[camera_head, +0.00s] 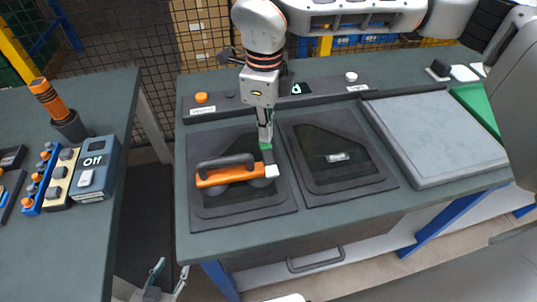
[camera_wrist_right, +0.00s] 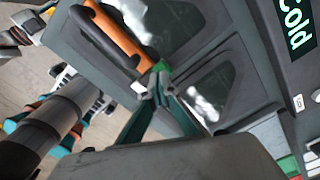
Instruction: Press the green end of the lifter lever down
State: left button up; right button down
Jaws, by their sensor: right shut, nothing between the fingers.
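The lifter (camera_head: 225,176), orange with a black handle and grey round pads, lies on the left door panel. Its right end has a white piece, a dark block and a small green end (camera_head: 265,146). In the wrist view the lifter's orange body (camera_wrist_right: 120,38) shows at the top, with the green end (camera_wrist_right: 161,67) beside the fingertips. My right gripper (camera_head: 265,138) is shut and empty, pointing down at the green end. I cannot tell whether they touch. My left gripper (camera_head: 170,272) hangs low between the tables, fingers apart and empty.
A second windowed panel (camera_head: 380,180) lies to the right, then a raised grey board (camera_head: 435,135). A rail (camera_head: 310,93) with knobs runs behind. The left table (camera_head: 40,250) holds a box marked "Off" (camera_head: 98,165), other switch units and an orange-handled tool (camera_head: 47,97) in a holder.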

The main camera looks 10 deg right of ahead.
aim_at(266, 146)
jog(key=shift+f+b, duration=0.9)
jog(key=shift+f, duration=0.75)
dwell(1.1)
jog(key=shift+r, duration=0.15)
jog(key=shift+r+p, duration=1.15)
jog(key=shift+r, duration=0.6)
jog(key=shift+r+p, duration=1)
jog(key=shift+r, duration=0.7)
jog(key=shift+f, duration=0.1)
